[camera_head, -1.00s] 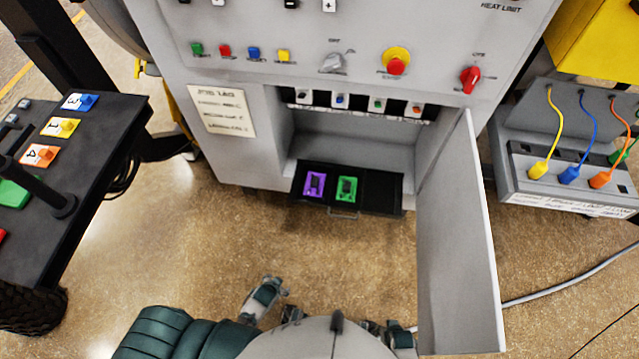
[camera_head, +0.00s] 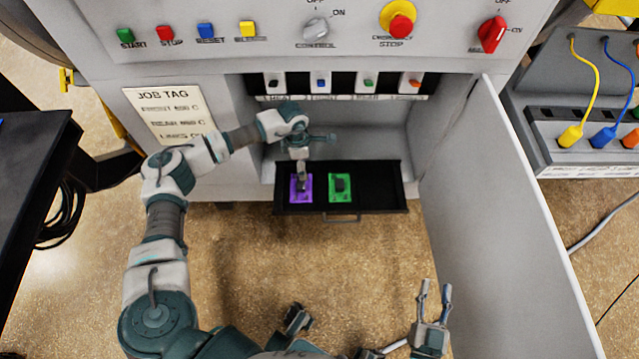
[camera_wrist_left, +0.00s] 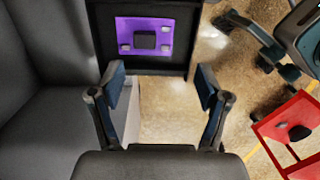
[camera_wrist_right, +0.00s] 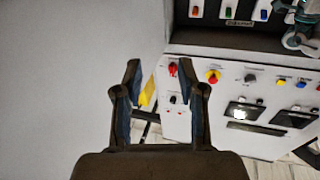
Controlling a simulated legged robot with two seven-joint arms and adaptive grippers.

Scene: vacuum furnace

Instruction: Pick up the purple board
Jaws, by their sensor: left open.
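The purple board (camera_head: 296,195) lies in the left part of a black pulled-out drawer (camera_head: 375,200), with a dark block on its middle. It also shows in the left wrist view (camera_wrist_left: 124,27), ahead of and left of the finger gap. My left gripper (camera_head: 302,172) is just over the purple board in the head view and partly covers it. Its fingers (camera_wrist_left: 161,75) are apart with nothing between them. A green board (camera_head: 340,198) lies right of the purple one. My right gripper (camera_head: 434,286) is open and empty, low near the cabinet door.
A grey cabinet door (camera_head: 515,215) stands open on the right. The compartment's upper edge holds a row of small modules (camera_head: 320,82) above my left gripper. A dark cart (camera_head: 35,170) stands at left, and a grey unit with cables (camera_head: 590,150) at right.

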